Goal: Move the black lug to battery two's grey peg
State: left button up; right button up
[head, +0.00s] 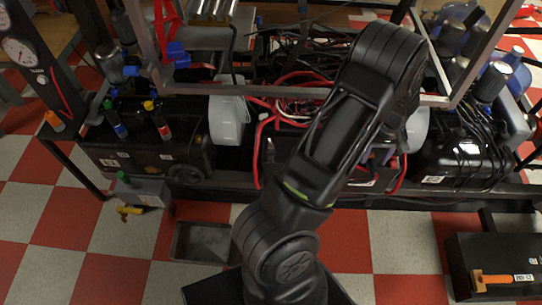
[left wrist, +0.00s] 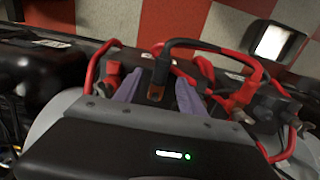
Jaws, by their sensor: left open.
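In the left wrist view, the black lug (left wrist: 160,68) hangs at the end of a cable, with a copper-coloured tip pointing down. My left gripper (left wrist: 158,86) has its two purple-grey fingers apart, one on each side of the lug; I cannot tell whether either touches it. In the head view my left arm covers most of this area, and only a bit of the left gripper (head: 381,156) shows.
Red cables (left wrist: 258,72) loop close around the fingers. In the head view, a metal frame bar (head: 290,94) crosses above the cables.

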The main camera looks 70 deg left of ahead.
pick_arm(q)
notch_tip(320, 180, up, 6)
jog(key=shift+r+p, duration=0.15)
jog(key=shift+p, duration=0.45)
